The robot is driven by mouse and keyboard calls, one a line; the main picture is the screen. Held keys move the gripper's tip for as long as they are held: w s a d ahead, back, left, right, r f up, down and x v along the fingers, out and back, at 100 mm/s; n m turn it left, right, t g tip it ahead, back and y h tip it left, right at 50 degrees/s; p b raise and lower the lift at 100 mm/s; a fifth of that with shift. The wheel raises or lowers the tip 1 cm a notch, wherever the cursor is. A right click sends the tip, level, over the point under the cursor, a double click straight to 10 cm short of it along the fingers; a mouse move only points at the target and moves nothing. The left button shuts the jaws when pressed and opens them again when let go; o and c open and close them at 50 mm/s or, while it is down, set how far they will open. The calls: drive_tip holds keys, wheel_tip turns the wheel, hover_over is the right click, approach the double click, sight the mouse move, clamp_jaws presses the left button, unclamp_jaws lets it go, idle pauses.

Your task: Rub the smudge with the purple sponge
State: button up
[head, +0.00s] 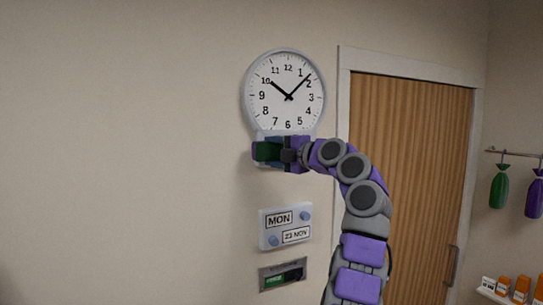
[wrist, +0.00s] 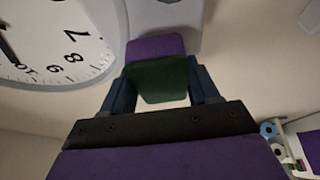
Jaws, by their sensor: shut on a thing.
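The purple sponge (head: 255,150) has a green part facing my gripper. In the wrist view the sponge (wrist: 156,47) sits between the two blue fingers, its purple part farther away. My gripper (head: 273,152) is shut on it, just below the wall clock, and also shows in the wrist view (wrist: 163,78). A pale grey box (head: 266,134) under the clock is partly hidden behind my gripper and sponge. I cannot tell whether the sponge touches it. I cannot make out a smudge in either view; it may be hidden behind the sponge or gripper.
The round clock (head: 285,105) hangs just above my gripper. A day-and-date panel (head: 286,226) and a small grey panel (head: 283,275) are on the wall below. A wooden door (head: 412,170) stands right, with hanging bags (head: 499,188) beyond. The wall at left is bare.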

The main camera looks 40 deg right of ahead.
drive_tip(key=shift+s+a+b, duration=0.3)
drive_tip(key=shift+s+b, duration=0.15)
drive_tip(key=shift+s, duration=0.3)
drive_tip(key=shift+s+a+b, duration=0.25)
drive_tip(key=shift+s+b, duration=0.15)
drive_tip(key=shift+s, duration=0.3)
drive_tip(key=shift+s+a+b, duration=0.3)
drive_tip(key=shift+s+b, duration=0.15)
drive_tip(key=shift+s, duration=0.45)
drive_tip(key=shift+d, duration=0.1)
drive_tip(key=s, duration=0.1)
drive_tip(key=s+b, duration=0.1)
drive_tip(key=shift+s+a, duration=0.4)
